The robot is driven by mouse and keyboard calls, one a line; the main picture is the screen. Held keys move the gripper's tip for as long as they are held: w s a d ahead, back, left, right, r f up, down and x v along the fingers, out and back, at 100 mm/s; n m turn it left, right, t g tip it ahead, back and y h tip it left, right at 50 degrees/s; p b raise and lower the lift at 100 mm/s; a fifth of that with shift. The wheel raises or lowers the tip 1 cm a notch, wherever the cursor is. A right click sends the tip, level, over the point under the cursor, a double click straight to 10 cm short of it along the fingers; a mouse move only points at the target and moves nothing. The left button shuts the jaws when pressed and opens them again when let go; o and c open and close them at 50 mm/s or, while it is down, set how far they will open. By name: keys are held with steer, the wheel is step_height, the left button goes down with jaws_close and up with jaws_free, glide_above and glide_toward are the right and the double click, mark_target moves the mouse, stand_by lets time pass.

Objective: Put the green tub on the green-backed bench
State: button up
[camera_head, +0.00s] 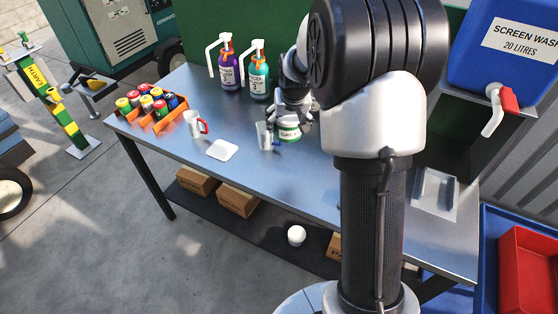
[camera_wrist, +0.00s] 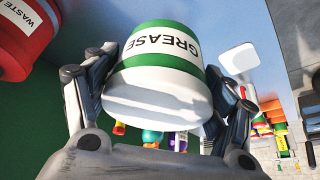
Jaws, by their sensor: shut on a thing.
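The green tub (camera_head: 289,133), with a white band lettered GREASE, is between the fingers of my gripper (camera_head: 291,112). In the wrist view the tub (camera_wrist: 165,60) fills the space between the two fingers (camera_wrist: 160,100), which close on it from both sides. The green-backed bench (camera_head: 255,181) has a blue-grey metal top and a green back panel (camera_head: 225,20). The tub is over or on the bench top; I cannot tell whether its base touches. My arm hides the bench's right middle part.
A grey mug (camera_head: 264,136) stands close left of the tub. A blue screen wash container (camera_head: 490,65) is at right.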

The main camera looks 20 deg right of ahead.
step_height(320, 180, down, 17)
steer(key=b, duration=0.4)
steer(key=shift+w+r, duration=0.15)
steer(key=o, duration=1.4)
steer(key=shift+f, duration=0.2)
steer(key=shift+o, duration=0.2)
steer(key=shift+r, duration=0.1)
